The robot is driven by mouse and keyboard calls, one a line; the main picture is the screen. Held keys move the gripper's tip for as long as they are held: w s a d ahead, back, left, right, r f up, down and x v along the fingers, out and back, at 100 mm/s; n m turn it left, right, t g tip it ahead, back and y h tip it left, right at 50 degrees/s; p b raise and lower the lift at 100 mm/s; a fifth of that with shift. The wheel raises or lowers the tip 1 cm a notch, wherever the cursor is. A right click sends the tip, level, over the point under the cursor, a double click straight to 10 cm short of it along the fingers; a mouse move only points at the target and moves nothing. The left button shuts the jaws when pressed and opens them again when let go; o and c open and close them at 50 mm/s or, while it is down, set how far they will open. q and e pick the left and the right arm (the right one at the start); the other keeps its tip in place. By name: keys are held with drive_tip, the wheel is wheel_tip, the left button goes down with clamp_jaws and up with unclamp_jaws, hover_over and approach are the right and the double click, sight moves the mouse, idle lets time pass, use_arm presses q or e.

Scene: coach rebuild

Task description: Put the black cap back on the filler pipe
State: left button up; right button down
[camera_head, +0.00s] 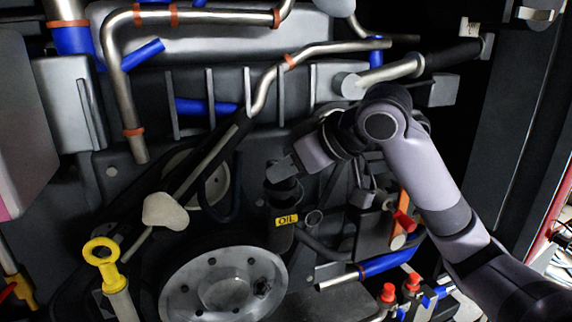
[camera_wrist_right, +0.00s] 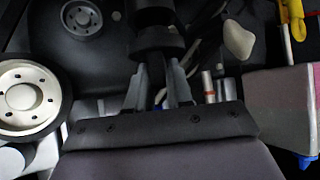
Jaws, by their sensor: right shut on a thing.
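My right gripper (camera_head: 284,171) reaches in from the right and is shut on the black cap (camera_head: 283,189). In the right wrist view both fingers (camera_wrist_right: 160,86) close on the dark round cap (camera_wrist_right: 158,43). The black filler pipe (camera_head: 281,238), with a yellow OIL label (camera_head: 287,221), stands directly below the cap in the head view. Dark parts merge there, so I cannot tell whether the cap touches the pipe mouth or is seated. My left gripper is not in view.
A large grey pulley (camera_head: 222,285) lies below left of the pipe. A yellow ring-handled dipstick (camera_head: 101,252) and a pale lump (camera_head: 164,211) are farther left. Metal pipes (camera_head: 262,92) cross above. Blue and red hose fittings (camera_head: 388,263) crowd the lower right.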

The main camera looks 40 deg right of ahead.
sight(293, 182)
drive_tip(key=shift+f, duration=0.2)
idle(0.4)
drive_tip(key=shift+f, duration=0.3)
drive_tip(key=shift+f, duration=0.15)
drive_tip(key=shift+f, duration=0.3)
idle(0.3)
drive_tip(key=shift+f, duration=0.6)
idle(0.4)
drive_tip(key=c, duration=0.9)
unclamp_jaws()
drive_tip(key=shift+c, duration=0.2)
drive_tip(key=shift+f, duration=0.1)
drive_tip(key=o, duration=0.3)
drive_tip(key=shift+o, duration=0.2)
